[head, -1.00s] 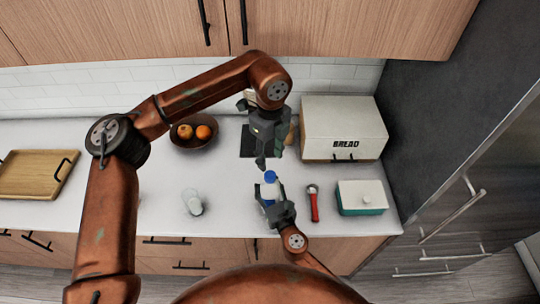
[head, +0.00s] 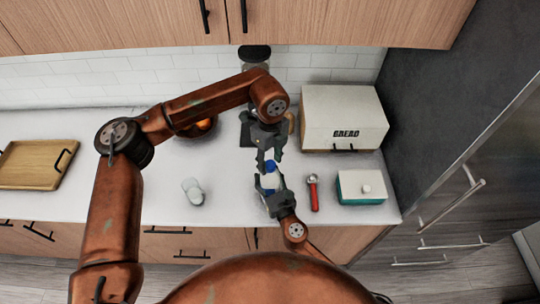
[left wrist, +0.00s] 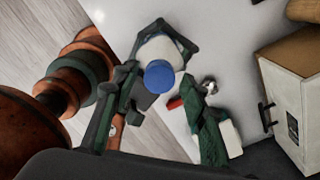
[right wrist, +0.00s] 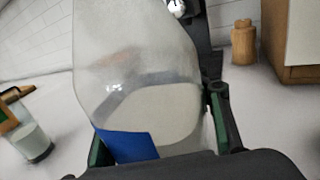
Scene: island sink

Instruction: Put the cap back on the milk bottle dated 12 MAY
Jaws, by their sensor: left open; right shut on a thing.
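The milk bottle (head: 270,181) stands on the counter, with my right gripper (head: 271,190) shut around its body. The bottle fills the right wrist view (right wrist: 140,70), where a blue label shows low on it; no date is readable. A blue cap (head: 270,166) is at the bottle's top. In the left wrist view the cap (left wrist: 159,76) looks seated over the mouth, but how tightly cannot be told. My left gripper (head: 268,158) is open just above the bottle, its fingers apart on either side of the cap in the left wrist view (left wrist: 160,92).
A glass with white contents (head: 193,191) stands to the left. A red-handled tool (head: 314,196) and a teal box with a white lid (head: 361,188) lie to the right. The bread box (head: 343,115) and fruit bowl (head: 198,130) are behind. The counter's left middle is clear.

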